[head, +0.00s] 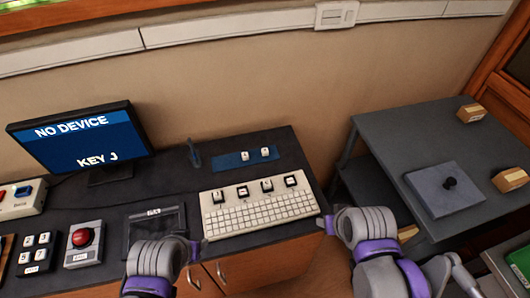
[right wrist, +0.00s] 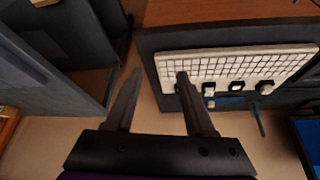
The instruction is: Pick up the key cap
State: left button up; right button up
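Two small white key caps, the left one (head: 244,156) and the right one (head: 265,152), stand on a blue strip (head: 226,162) behind the white keyboard (head: 258,217). Their letters are too small to read. The keyboard has a row of dark square spots along its back edge. The monitor (head: 80,142) reads "NO DEVICE" and "KEY J". My right gripper (head: 327,224) is at the keyboard's right end; in the right wrist view its fingers (right wrist: 160,73) are apart with nothing between them. My left gripper (head: 196,250) is at the keyboard's left front; its finger gap does not show clearly.
A separate grey table (head: 400,130) at right holds a knobbed block (head: 430,188) and cardboard boxes (head: 471,113).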

jog(key=shift+o, duration=0.5)
jog(key=w+a+r, duration=0.1)
jog(key=w+a, duration=0.1)
jog(key=w, duration=0.5)
jog(key=w+a+r+n, duration=0.1)
jog(key=w+a+r, duration=0.1)
jog(key=w, duration=0.5)
jog(key=shift+w+a+b, duration=0.15)
jog(key=shift+a+b, duration=0.15)
jog(key=shift+a, duration=0.45)
jog(key=n+g+y, duration=0.1)
jog(key=n, duration=0.1)
send_near(265, 150)
jog(key=x, duration=0.3)
jog(key=shift+f+b, duration=0.1)
jog(key=shift+b, duration=0.3)
jog(key=shift+x, duration=2.7)
grip_shut()
